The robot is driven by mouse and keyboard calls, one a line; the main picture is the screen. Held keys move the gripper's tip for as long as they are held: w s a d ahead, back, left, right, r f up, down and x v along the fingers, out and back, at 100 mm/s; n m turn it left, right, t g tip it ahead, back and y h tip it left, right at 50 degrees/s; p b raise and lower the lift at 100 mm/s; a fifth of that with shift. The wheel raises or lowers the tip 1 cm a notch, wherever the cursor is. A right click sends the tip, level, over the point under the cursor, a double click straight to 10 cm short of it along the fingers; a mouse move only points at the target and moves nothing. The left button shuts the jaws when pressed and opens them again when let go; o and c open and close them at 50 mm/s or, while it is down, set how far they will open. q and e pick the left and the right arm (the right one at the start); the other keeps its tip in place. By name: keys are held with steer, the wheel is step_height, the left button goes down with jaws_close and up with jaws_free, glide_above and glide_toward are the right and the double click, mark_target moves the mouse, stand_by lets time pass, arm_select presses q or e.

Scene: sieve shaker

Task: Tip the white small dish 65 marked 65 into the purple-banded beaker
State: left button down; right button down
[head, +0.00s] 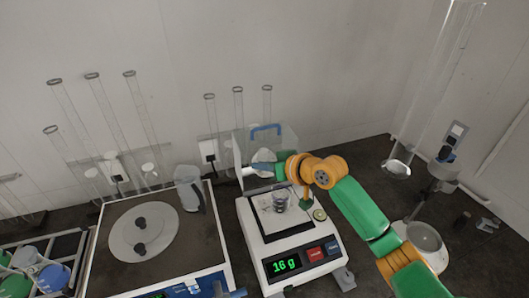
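My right gripper (259,169) reaches left from its green and orange arm, above the back of the balance. A small white dish (264,156) shows at its fingers and appears to be held there. The mark on it is too small to read. A small clear beaker (281,202) with a faint bluish-purple tint stands upright on the balance pan, below and slightly right of the dish. The dish's tilt and contents cannot be made out. My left gripper is not in view.
The balance (296,245) reads 16 g and has a clear shield (283,139) behind its pan. A shaker with a round plate (143,232) stands left. A rack of coloured-lid jars (53,274) is far left.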

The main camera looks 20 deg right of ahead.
steer(key=shift+w+a+g+h, duration=0.2)
steer(key=shift+a+g+h, duration=0.1)
steer(key=shift+g, duration=0.1)
steer(key=g+h, duration=0.2)
steer(key=w+a+f+n+g+h, duration=0.1)
steer(key=n+g+h, duration=0.1)
steer(key=g+h, duration=0.1)
steer(key=shift+w+a+f+g+h, duration=0.15)
steer(key=shift+w+a+g+h, duration=0.15)
steer(key=shift+a, duration=0.1)
steer(key=shift+s+d, duration=0.15)
